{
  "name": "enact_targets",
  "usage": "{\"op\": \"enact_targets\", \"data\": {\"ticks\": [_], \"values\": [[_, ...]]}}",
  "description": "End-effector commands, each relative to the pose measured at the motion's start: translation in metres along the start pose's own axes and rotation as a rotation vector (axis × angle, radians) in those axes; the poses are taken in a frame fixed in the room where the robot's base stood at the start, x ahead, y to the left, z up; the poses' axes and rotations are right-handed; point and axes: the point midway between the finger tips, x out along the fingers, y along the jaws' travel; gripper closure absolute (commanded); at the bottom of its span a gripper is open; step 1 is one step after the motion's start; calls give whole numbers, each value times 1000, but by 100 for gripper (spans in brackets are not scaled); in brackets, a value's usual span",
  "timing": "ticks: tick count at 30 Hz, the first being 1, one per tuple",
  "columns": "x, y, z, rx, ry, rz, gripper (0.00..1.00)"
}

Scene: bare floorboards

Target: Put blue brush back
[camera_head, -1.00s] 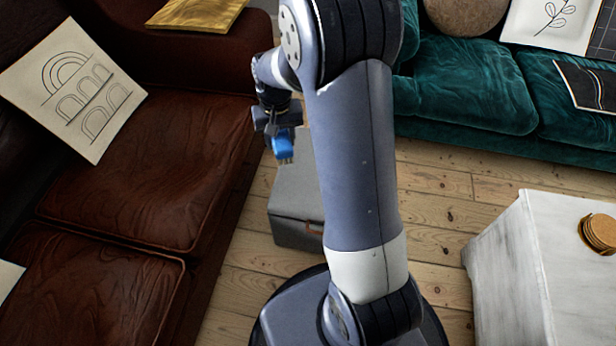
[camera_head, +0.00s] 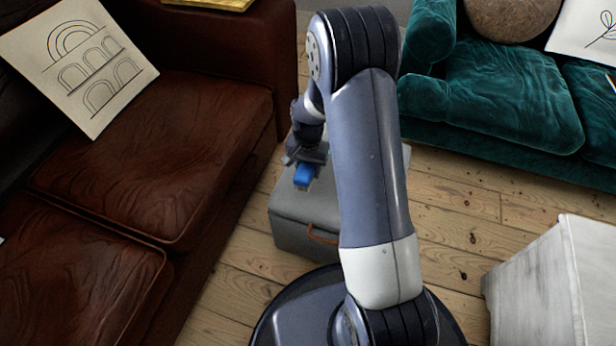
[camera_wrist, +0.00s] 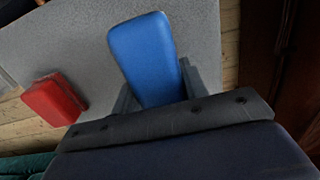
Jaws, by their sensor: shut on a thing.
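The blue brush (camera_head: 304,175) is held in my gripper (camera_head: 306,165). In the wrist view the brush (camera_wrist: 145,55) shows its smooth blue back, between the two dark fingers of my gripper (camera_wrist: 152,85). The gripper is shut on it. In the head view the brush appears over the top of a grey box (camera_head: 300,205); I cannot tell how high above it. The brush's underside is hidden.
A red block-like thing (camera_wrist: 55,98) lies at the grey top's edge in the wrist view. A brown leather sofa (camera_head: 150,150) stands left, a green sofa (camera_head: 500,95) at back right, a white cabinet (camera_head: 560,280) at front right. Floorboards between are clear.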

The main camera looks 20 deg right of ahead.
Motion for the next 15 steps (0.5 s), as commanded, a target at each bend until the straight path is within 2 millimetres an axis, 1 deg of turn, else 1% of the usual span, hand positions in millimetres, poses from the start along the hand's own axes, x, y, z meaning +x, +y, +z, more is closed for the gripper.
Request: {"op": "enact_targets", "data": {"ticks": [1, 3, 6, 12, 15], "values": [[10, 0, 0, 0, -2, 1, 77], [22, 0, 1, 0, -3, 2, 77], [31, 0, 0, -1, -1, 1, 77], [29, 0, 0, -1, 0, 0, 77], [31, 0, 0, -1, 0, 0, 77]]}}
